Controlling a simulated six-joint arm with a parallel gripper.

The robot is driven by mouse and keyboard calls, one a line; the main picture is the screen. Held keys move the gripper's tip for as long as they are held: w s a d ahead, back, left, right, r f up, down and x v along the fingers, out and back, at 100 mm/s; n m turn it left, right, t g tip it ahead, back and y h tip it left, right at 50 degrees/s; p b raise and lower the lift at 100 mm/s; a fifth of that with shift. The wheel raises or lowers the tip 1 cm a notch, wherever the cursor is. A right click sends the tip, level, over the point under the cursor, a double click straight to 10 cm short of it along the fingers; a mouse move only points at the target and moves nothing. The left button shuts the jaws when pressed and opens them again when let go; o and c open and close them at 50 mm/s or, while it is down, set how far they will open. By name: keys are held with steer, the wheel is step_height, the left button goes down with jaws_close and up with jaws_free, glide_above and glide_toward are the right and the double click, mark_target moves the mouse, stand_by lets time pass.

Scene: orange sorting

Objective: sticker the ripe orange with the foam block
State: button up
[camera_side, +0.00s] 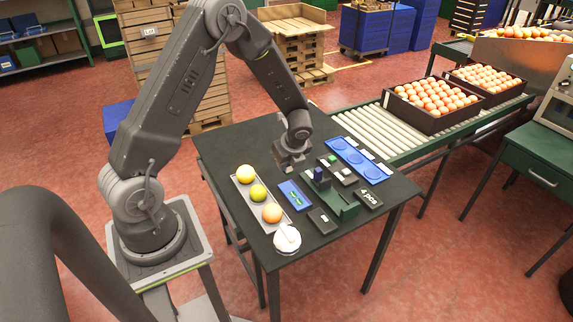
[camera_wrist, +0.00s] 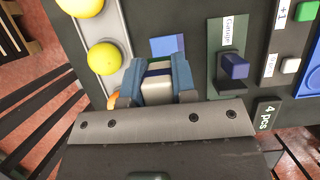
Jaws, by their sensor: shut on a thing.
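My gripper (camera_side: 291,166) is above the dark table. In the wrist view its blue fingers (camera_wrist: 156,80) are shut on a pale block with a dark band, the foam block (camera_wrist: 157,90). The ripe orange (camera_side: 272,213) sits at the near end of a grey tray (camera_side: 284,223). The tray also holds a yellow fruit (camera_side: 246,173) and a yellow-green fruit (camera_side: 258,193). In the wrist view only a sliver of orange shows beside the left finger. A blue pad with green marks (camera_side: 294,196) lies right of the tray, below the gripper.
A white round item (camera_side: 287,239) stands at the table's near corner. A dark plate (camera_side: 322,221), a green gauge stand with a blue piece (camera_side: 343,207), push buttons and a blue tray with round recesses (camera_side: 358,158) fill the right side.

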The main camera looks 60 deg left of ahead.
mark_target(270, 207)
steer(key=s+d+r+n+g, duration=0.1)
steer(key=s+d+n, duration=0.1)
steer(key=s+n, duration=0.1)
steer(key=s+d+r+n+g+h, duration=0.1)
steer(key=s+d+n, duration=0.2)
steer(key=n, duration=0.2)
steer(key=s+d+r+n+g+h, duration=0.1)
steer(key=s+d+r+n+g, duration=0.1)
steer(key=s+d+n, duration=0.1)
steer(key=shift+s+d+n, duration=0.1)
steer(key=shift+s+n, duration=0.3)
steer(key=shift+n, duration=0.1)
steer(key=shift+f, duration=2.8)
steer(key=shift+f, duration=0.6)
step_height(270, 207, up, 7)
stand_by(0.8)
